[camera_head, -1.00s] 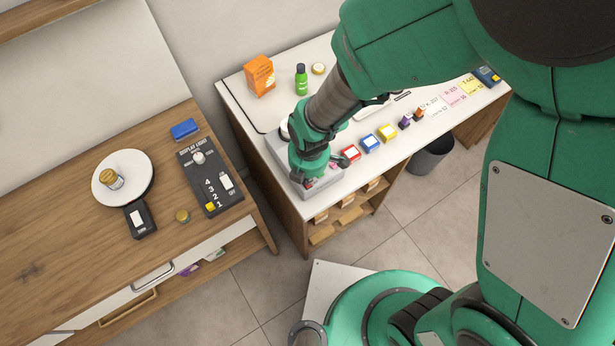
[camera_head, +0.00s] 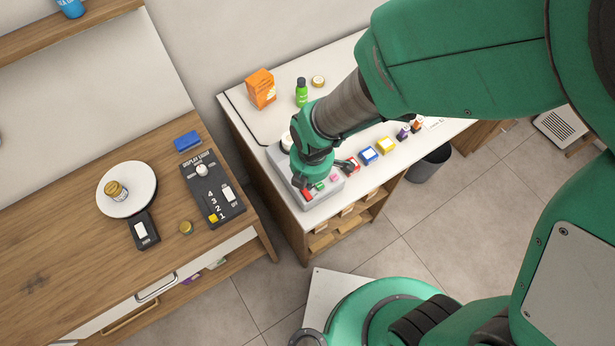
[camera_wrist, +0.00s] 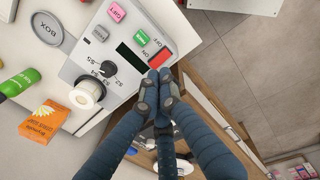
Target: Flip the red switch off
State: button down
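The red switch (camera_wrist: 160,59) is at the corner of a light grey machine (camera_wrist: 85,52), beside a green button and a dark display, in the wrist view. In the head view the red switch (camera_head: 307,194) shows just below my wrist, at the machine's front end.
Small coloured boxes (camera_head: 369,155) line the counter to the right.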

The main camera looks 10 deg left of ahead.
notch_tip(320, 180, up, 8)
jog(key=shift+s+d+f+p, duration=0.2)
jog(key=shift+p, duration=0.2)
jog(key=shift+d, duration=0.1)
dwell(0.4)
jog(key=w+d+r+m+t+b, duration=0.2)
jog(key=w+d+r+m+b, duration=0.1)
jog(key=d+r+m, duration=1.1)
jog(key=s+d+r+m+t+b, duration=0.1)
jog(key=s+d+r+m, duration=0.1)
jog(key=d+m, duration=0.4)
jog(key=s+d+r+m+t+b, duration=0.1)
jog(key=s+d+r+m+b, duration=0.1)
jog(key=s+d+m, duration=0.3)
jog(key=d+r+m, duration=0.1)
jog(key=d+m, duration=0.1)
jog(key=d, duration=0.1)
jog(key=shift+d+r+t+h+b, duration=0.3)
jog(key=shift+r+t+h, duration=0.05)
jog(key=shift+t+h, duration=0.05)
